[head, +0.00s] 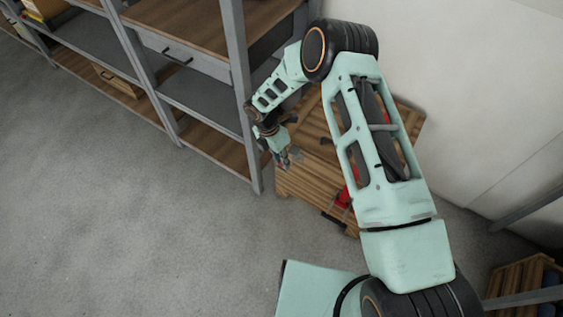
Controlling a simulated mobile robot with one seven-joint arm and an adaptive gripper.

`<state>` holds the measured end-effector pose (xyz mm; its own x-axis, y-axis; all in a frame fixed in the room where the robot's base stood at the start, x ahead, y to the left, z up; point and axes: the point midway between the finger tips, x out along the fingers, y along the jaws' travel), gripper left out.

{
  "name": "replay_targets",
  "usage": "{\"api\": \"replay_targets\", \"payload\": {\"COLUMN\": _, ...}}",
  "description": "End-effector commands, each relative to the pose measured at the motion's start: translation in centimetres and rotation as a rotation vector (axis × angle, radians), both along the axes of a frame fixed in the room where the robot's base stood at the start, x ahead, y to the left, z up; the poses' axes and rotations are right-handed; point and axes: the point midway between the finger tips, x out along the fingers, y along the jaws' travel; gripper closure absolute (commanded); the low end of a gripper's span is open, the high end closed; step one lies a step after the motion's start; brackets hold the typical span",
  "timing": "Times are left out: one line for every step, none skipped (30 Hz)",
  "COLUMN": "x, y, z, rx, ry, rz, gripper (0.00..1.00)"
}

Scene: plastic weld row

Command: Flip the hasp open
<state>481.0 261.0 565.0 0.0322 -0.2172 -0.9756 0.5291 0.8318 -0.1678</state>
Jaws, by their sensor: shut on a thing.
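A striped wooden chest (310,187) stands on the floor between the shelf and the white wall. My gripper (290,161) is at the chest's upper left front edge, shut on a small part there, which I take to be the hasp. The hasp itself is hidden by the fingers or too small to make out, so its angle cannot be told. My forearm covers much of the chest's right side and top.
A grey metal shelf (236,75) with wooden boards stands close left of the gripper. A red item (344,197) and a dark fitting (332,220) show at the chest's front. The grey floor (110,215) at the left is clear.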

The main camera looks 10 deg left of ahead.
Motion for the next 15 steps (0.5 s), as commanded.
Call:
{"api": "replay_targets", "payload": {"x": 0.2, "y": 0.1, "z": 0.3, "rx": 0.016, "ry": 0.027, "rz": -0.005, "gripper": 1.0}}
{"api": "replay_targets", "payload": {"x": 0.2, "y": 0.0, "z": 0.4, "rx": 0.022, "ry": 0.043, "rz": -0.006, "gripper": 1.0}}
{"api": "replay_targets", "payload": {"x": 0.3, "y": 0.1, "z": 0.6, "rx": 0.029, "ry": 0.064, "rz": -0.003, "gripper": 1.0}}
{"api": "replay_targets", "payload": {"x": 0.4, "y": 0.0, "z": 0.7, "rx": 0.035, "ry": 0.078, "rz": -0.004, "gripper": 1.0}}
{"api": "replay_targets", "payload": {"x": 0.4, "y": 0.0, "z": 0.9, "rx": 0.039, "ry": 0.091, "rz": -0.003, "gripper": 1.0}}
{"api": "replay_targets", "payload": {"x": 0.5, "y": 0.0, "z": 1.0, "rx": 0.045, "ry": 0.108, "rz": -0.002, "gripper": 1.0}}
{"api": "replay_targets", "payload": {"x": 0.5, "y": 0.0, "z": 1.1, "rx": 0.048, "ry": 0.121, "rz": -0.002, "gripper": 1.0}}
{"api": "replay_targets", "payload": {"x": 0.6, "y": 0.0, "z": 1.2, "rx": 0.052, "ry": 0.13, "rz": -0.001, "gripper": 1.0}}
{"api": "replay_targets", "payload": {"x": 0.6, "y": 0.0, "z": 1.4, "rx": 0.057, "ry": 0.143, "rz": 0.001, "gripper": 1.0}}
{"api": "replay_targets", "payload": {"x": 0.6, "y": 0.0, "z": 1.4, "rx": 0.06, "ry": 0.153, "rz": 0.0, "gripper": 1.0}}
{"api": "replay_targets", "payload": {"x": 0.6, "y": -0.1, "z": 1.5, "rx": 0.063, "ry": 0.161, "rz": 0.0, "gripper": 1.0}}
{"api": "replay_targets", "payload": {"x": 0.7, "y": -0.1, "z": 1.6, "rx": 0.064, "ry": 0.17, "rz": 0.001, "gripper": 1.0}}
{"api": "replay_targets", "payload": {"x": 0.7, "y": -0.1, "z": 1.7, "rx": 0.067, "ry": 0.176, "rz": 0.002, "gripper": 1.0}}
{"api": "replay_targets", "payload": {"x": 0.7, "y": -0.1, "z": 1.7, "rx": 0.069, "ry": 0.18, "rz": 0.002, "gripper": 1.0}}
{"api": "replay_targets", "payload": {"x": 0.7, "y": -0.1, "z": 1.8, "rx": 0.071, "ry": 0.188, "rz": 0.004, "gripper": 1.0}}
